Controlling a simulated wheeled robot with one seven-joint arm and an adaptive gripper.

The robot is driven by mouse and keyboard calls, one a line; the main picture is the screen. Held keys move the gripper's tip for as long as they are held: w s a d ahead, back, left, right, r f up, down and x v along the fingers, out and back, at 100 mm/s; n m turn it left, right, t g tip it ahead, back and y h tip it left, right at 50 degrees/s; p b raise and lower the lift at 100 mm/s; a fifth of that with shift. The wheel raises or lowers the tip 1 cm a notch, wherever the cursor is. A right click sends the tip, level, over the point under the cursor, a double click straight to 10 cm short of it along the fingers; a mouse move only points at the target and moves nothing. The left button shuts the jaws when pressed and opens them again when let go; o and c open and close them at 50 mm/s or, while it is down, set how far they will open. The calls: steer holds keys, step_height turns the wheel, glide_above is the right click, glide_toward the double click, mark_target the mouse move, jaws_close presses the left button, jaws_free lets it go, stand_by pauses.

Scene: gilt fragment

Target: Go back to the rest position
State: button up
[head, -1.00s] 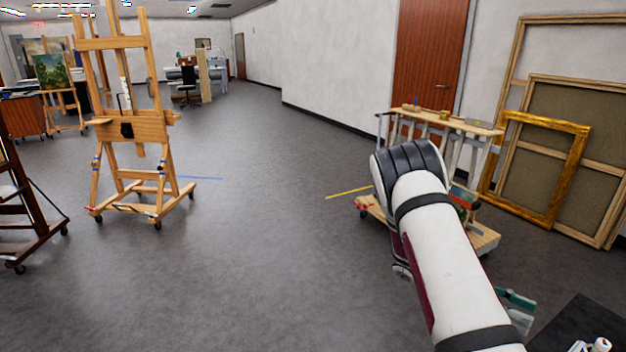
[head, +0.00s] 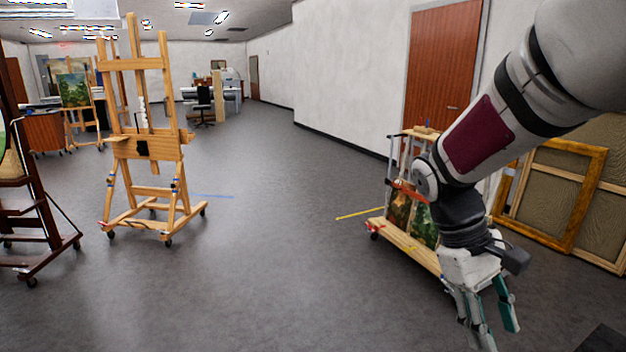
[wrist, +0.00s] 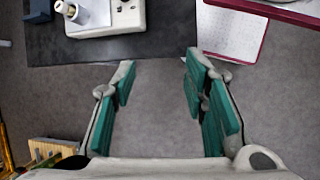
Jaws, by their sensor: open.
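My gripper (head: 487,312) hangs at the lower right of the head view, fingers pointing down, with my white arm reaching down to it from the upper right. In the wrist view my gripper (wrist: 165,95) shows its teal-padded fingers spread apart. Nothing is between them; only grey floor shows there. In the head view the gripper is in front of the wooden cart (head: 408,248), which carries paintings upright. My arm hides part of that cart.
A wooden easel (head: 148,147) on casters stands left, with a dark easel (head: 38,225) nearer. A gilt frame (head: 560,195) leans at the right wall. In the wrist view a dark surface (wrist: 150,48) holds a white device (wrist: 125,14). The middle floor is clear.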

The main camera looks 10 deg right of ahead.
steer(key=s+a+r+m+t+y, duration=0.1)
steer(key=s+a+r+t, duration=0.2)
steer(key=a, duration=0.3)
steer(key=s+a+r+m+t+y, duration=0.1)
steer(key=s+a+r+t+y, duration=0.1)
steer(key=a+t, duration=0.4)
steer(key=shift+s+a+r, duration=0.45)
steer(key=shift+s+a, duration=0.15)
steer(key=shift+s, duration=0.3)
steer(key=shift+d+r, duration=0.1)
